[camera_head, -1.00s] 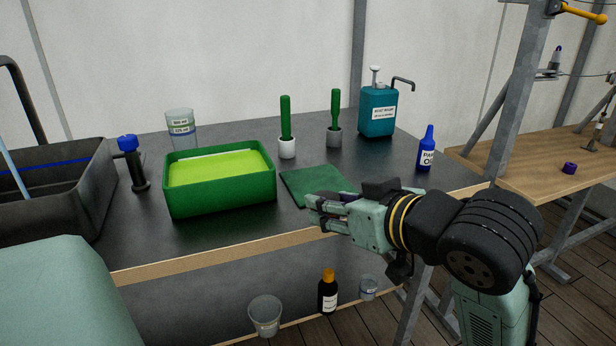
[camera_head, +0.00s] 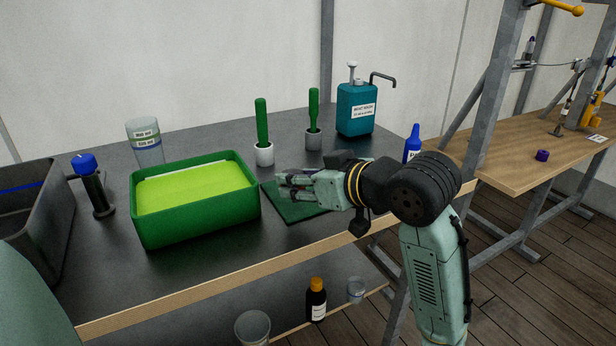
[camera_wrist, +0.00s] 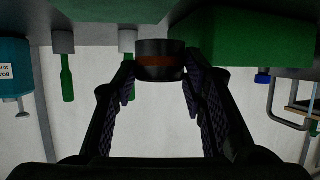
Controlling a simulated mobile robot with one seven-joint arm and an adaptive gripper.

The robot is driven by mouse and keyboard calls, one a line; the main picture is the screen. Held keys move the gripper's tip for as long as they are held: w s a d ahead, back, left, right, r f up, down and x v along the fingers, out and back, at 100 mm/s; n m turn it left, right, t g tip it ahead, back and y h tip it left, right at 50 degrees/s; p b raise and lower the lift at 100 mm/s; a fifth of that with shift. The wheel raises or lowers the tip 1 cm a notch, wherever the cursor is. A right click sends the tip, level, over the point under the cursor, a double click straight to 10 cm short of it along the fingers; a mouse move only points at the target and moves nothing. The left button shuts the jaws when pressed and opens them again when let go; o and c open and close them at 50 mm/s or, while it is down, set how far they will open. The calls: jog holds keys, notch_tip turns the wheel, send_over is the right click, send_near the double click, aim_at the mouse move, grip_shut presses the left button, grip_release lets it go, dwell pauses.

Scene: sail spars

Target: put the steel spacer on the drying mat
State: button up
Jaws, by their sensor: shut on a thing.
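My gripper (camera_head: 284,182) is over the green drying mat (camera_head: 300,212), towards its back left part. The mat lies flat on the dark bench, and my gripper hides part of it. In the wrist view, which is upside down, my gripper (camera_wrist: 158,82) is shut on a short dark cylinder with a brownish band, the steel spacer (camera_wrist: 160,60). The spacer sits between the fingertips, with the mat's dark green surface (camera_wrist: 115,9) near it. I cannot tell whether the spacer touches the mat.
A green tub (camera_head: 195,222) with a yellow-green filling stands left of the mat. Two green-handled tools in cups (camera_head: 263,154) (camera_head: 313,139) stand behind it. A teal pump bottle (camera_head: 357,112) and a blue bottle (camera_head: 412,145) stand to the right. Bare bench lies in front.

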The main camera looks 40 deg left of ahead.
jog(key=w+a, duration=0.2)
jog(key=w, duration=0.1)
jog(key=w+p, duration=0.1)
jog(key=w, duration=0.1)
jog(key=shift+a+f, duration=0.15)
jog(key=shift+a, duration=0.25)
jog(key=shift+w+a+f, duration=0.2)
jog(key=shift+w, duration=0.25)
jog(key=shift+f+p, duration=0.4)
jog(key=shift+f, duration=1.25)
jog(key=shift+f, duration=0.1)
jog(key=shift+f, duration=0.15)
jog(key=o, duration=1.3)
jog(key=shift+c, duration=0.2)
